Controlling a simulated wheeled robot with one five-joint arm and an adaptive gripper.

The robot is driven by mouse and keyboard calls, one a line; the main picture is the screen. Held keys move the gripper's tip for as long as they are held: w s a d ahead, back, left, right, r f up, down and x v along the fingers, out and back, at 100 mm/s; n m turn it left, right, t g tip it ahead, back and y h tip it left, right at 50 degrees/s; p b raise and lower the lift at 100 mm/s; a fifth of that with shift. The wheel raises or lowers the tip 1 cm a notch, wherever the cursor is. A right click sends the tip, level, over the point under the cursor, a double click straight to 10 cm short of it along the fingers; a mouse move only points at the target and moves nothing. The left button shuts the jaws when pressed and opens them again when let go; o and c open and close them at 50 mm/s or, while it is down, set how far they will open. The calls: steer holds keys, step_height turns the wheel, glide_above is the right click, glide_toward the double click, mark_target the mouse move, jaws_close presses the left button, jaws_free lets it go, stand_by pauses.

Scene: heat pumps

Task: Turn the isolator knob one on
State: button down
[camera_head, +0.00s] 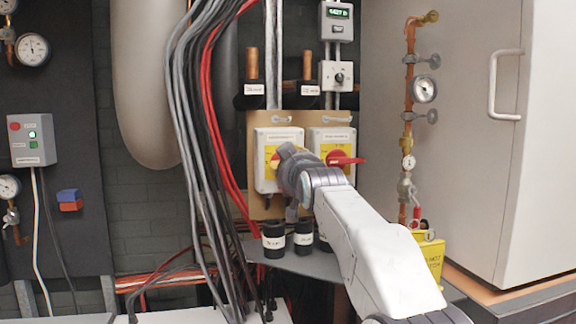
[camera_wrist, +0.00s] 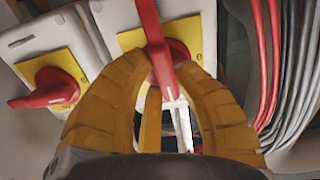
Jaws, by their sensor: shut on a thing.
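Two white isolator boxes with yellow plates and red knobs hang side by side on a tan board. The left isolator box (camera_head: 263,142) is partly hidden by my gripper (camera_head: 285,160). In the wrist view, my gripper (camera_wrist: 170,76) is shut on this box's red knob (camera_wrist: 156,42), with its yellow-brown fingers on either side of the handle. The handle runs nearly upright in that view, slightly tilted. The right isolator knob (camera_head: 342,159) has its handle lying roughly sideways; it also shows at the left of the wrist view (camera_wrist: 50,88). The box labels are too small to read.
Red, black and grey cables (camera_head: 200,110) hang just left of the boxes. Black capped pipe ends (camera_head: 273,240) stand below them. A copper pipe with gauges (camera_head: 410,110) and a large grey cabinet (camera_head: 460,130) stand to the right.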

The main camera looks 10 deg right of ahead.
steer(key=shift+m, duration=0.3)
stand_by(0.4)
steer(key=c, duration=0.9)
jaws_free()
steer(key=shift+a, duration=0.1)
steer(key=shift+c, duration=0.2)
steer(key=s, duration=1.2)
